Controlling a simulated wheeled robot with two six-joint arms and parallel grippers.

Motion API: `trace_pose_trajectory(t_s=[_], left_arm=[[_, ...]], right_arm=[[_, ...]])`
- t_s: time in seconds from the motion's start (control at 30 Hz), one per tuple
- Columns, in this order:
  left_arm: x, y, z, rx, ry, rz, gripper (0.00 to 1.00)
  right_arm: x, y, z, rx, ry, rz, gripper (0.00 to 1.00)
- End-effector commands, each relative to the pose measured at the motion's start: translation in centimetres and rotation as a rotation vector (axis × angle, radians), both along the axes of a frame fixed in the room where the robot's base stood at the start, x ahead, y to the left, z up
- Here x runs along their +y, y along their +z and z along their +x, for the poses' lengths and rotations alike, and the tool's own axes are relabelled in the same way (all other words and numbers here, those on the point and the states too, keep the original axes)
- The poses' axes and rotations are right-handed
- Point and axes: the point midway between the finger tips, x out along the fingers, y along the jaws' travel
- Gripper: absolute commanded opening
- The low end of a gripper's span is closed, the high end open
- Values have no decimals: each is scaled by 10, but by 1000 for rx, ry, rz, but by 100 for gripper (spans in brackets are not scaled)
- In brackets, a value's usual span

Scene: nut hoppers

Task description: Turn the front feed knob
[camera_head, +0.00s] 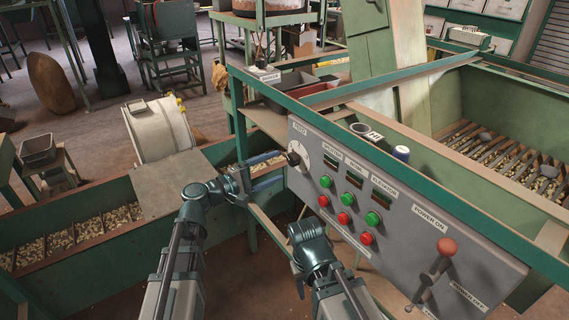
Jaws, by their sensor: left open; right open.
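The feed knob (293,158) is a small dark knob on a white round dial (301,156) at the upper left of the grey control panel (405,218), under a "FEED" label. My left gripper (276,169) is open, its two fingers pointing right toward the panel's left end. The upper fingertip is close to the knob; I cannot tell whether it touches. My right gripper (308,240) is lower, in front of the panel's lower left; its fingers are mostly hidden by its own wrist.
Green buttons (349,178) and red buttons (344,218) sit right of the dial. A green rail (425,160) runs above the panel. Nut-filled hoppers (75,235) lie at left, with a white drum (160,128) behind.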

Motion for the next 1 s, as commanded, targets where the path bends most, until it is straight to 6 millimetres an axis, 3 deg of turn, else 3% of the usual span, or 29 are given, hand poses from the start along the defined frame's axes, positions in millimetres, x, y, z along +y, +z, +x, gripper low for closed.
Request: trace_pose_trajectory(t_s=[0.2,0.4,1.0], left_arm=[[39,0,-29,0,3,0,81],[60,0,-44,0,1,0,81],[69,0,-50,0,-1,1,81]], right_arm=[[0,0,0,0,0,0,50],[0,0,0,0,0,0,50],[0,0,0,0,0,0,50]])
